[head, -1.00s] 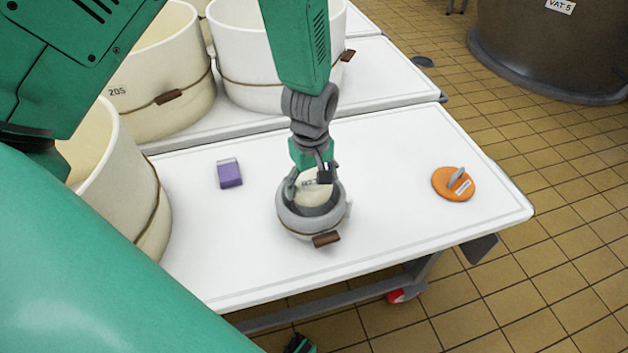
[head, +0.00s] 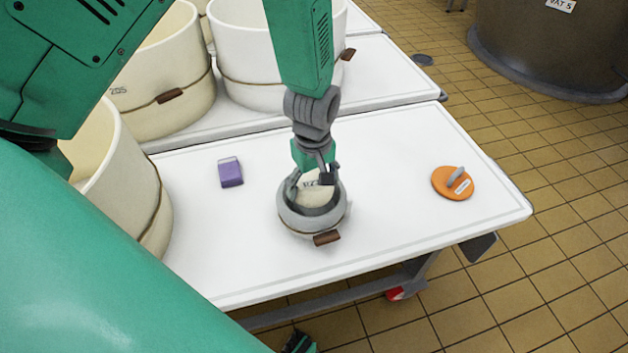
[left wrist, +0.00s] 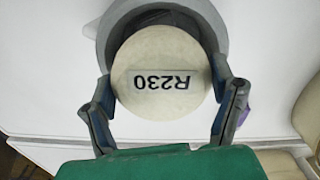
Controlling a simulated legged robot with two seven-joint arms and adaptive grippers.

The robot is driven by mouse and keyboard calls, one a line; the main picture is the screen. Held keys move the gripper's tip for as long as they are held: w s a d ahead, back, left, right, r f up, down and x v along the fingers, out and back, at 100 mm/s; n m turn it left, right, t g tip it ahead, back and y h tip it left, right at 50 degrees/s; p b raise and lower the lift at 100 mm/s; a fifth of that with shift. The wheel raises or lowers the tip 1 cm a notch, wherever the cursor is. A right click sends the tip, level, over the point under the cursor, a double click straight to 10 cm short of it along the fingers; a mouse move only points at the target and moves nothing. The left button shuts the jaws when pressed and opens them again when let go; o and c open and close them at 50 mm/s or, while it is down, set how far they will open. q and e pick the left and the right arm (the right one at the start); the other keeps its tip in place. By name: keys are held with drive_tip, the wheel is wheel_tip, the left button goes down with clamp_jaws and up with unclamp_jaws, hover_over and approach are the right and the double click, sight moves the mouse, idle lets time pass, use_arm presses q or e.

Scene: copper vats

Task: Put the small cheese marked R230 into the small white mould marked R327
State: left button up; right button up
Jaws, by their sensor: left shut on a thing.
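The small round cream cheese (left wrist: 165,100) shows its R230 label upside down in the left wrist view. It also shows in the head view (head: 316,192), inside the rim of the small round mould (head: 312,223). The mould looks grey-white, with a cord and a brown tag at its front; I cannot read a number on it. My left gripper (head: 312,184) points down over the mould and is shut on the cheese, one finger on each side. Its fingers show in the left wrist view (left wrist: 165,95). How deep the cheese sits is hidden.
A purple block (head: 230,172) lies left of the mould on the white table (head: 400,160). An orange disc with a grey handle (head: 453,182) lies at the right. Large cream moulds (head: 125,185) stand at the left and behind. The table is clear between mould and disc.

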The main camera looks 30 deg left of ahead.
use_arm(q)
drive_tip(key=o, duration=1.6)
drive_tip(key=shift+d, duration=0.15)
drive_tip(key=shift+o, duration=0.2)
drive_tip(key=shift+r, duration=0.15)
wheel_tip(320, 180, up, 12)
drive_tip(key=shift+f, duration=0.2)
